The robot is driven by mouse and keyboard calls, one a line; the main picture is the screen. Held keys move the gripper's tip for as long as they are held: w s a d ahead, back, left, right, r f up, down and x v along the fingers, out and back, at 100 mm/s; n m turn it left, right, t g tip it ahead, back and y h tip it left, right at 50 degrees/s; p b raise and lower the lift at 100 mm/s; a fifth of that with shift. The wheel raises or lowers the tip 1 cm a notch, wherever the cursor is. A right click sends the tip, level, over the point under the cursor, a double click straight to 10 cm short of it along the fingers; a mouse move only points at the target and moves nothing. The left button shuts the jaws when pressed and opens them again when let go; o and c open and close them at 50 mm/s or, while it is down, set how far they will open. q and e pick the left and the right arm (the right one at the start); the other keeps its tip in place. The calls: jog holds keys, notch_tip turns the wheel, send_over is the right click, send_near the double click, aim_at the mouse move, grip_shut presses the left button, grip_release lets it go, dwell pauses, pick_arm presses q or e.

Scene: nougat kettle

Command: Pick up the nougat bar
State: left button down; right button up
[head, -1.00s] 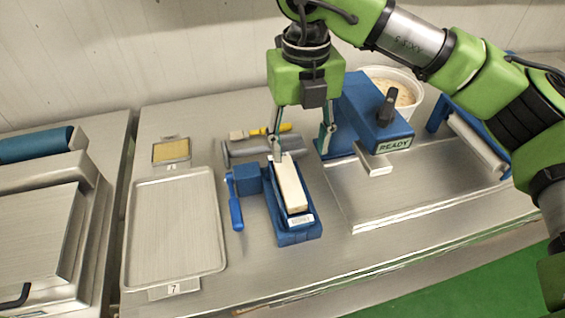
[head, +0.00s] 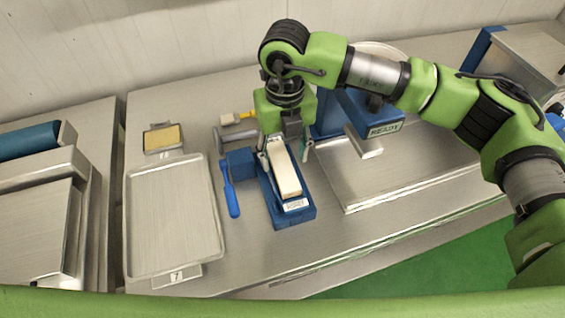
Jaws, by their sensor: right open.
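The nougat bar (head: 286,172) is a cream-coloured block lying lengthwise in a blue fixture (head: 293,218) with a blue lever handle (head: 229,190) on its left. My right gripper (head: 285,155) points down over the bar's far end. Its fingers are spread, one on each side of the bar, and hold nothing. Whether the fingers touch the bar I cannot tell. My left gripper does not show.
An empty metal tray (head: 172,222) lies to the left, with a small yellow-filled dish (head: 163,138) behind it. A yellow-handled brush (head: 238,118) and a grey roller (head: 232,137) lie behind the fixture. A blue machine marked READY (head: 352,112) stands close on the right.

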aim_at(283, 166)
jog(key=shift+w+a+f+p, duration=0.15)
jog(key=shift+f+p, duration=0.4)
jog(key=shift+f, duration=1.15)
jog(key=c, duration=1.3)
jog(key=shift+r, duration=0.15)
